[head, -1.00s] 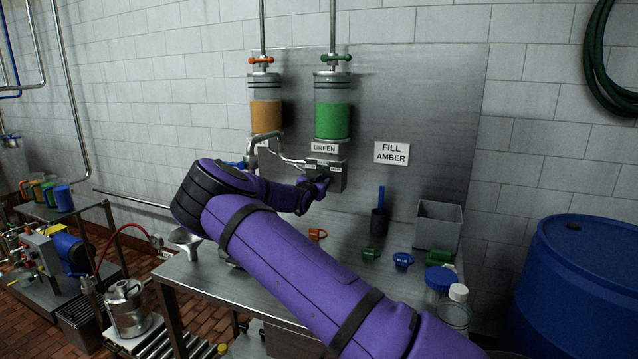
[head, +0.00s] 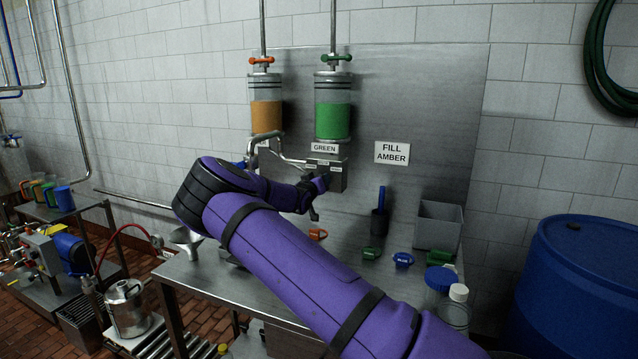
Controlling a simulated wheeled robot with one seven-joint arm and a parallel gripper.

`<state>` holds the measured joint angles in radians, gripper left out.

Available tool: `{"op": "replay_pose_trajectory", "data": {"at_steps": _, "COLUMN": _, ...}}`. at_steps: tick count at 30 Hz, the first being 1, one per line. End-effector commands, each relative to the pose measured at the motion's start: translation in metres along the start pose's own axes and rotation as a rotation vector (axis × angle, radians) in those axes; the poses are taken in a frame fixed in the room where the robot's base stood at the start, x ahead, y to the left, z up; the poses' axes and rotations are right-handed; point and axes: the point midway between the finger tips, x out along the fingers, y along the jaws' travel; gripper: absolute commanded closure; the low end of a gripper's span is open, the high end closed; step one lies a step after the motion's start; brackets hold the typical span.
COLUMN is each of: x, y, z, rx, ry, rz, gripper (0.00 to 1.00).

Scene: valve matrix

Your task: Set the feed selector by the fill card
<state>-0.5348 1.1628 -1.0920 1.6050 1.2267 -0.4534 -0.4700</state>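The white fill card (head: 392,153) on the steel back panel reads "FILL AMBER". The feed selector (head: 336,177) is a grey box with small labels, below the green cylinder and its "GREEN" label (head: 324,147). Its knob or lever is hidden behind my gripper, so its setting does not show. The amber cylinder (head: 266,115) with an orange valve handle hangs left of the green cylinder (head: 333,120). My gripper (head: 319,197) is at the lower front of the selector box. One dark finger points down; whether it touches or holds anything cannot be told.
My purple arm crosses the steel bench (head: 200,268) and hides its middle. A funnel (head: 187,240), orange, green and blue small parts, a grey bin (head: 438,226) and clear jars stand on the bench. A blue drum (head: 578,285) stands at the right.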

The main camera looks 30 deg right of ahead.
Motion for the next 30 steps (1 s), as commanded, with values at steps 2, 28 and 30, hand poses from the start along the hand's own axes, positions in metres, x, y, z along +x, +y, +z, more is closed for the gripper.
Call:
{"op": "replay_pose_trajectory", "data": {"at_steps": 2, "x": -0.0003, "y": -0.0007, "z": 0.0003, "rx": -0.055, "ry": 0.0, "rz": -0.001, "gripper": 0.74}}
{"op": "replay_pose_trajectory", "data": {"at_steps": 28, "x": -0.0005, "y": -0.0016, "z": 0.0007, "rx": -0.264, "ry": -0.001, "rz": -0.001, "gripper": 0.74}}
{"op": "replay_pose_trajectory", "data": {"at_steps": 30, "x": -0.0005, "y": -0.0016, "z": 0.0007, "rx": -0.264, "ry": -0.001, "rz": -0.002, "gripper": 0.74}}
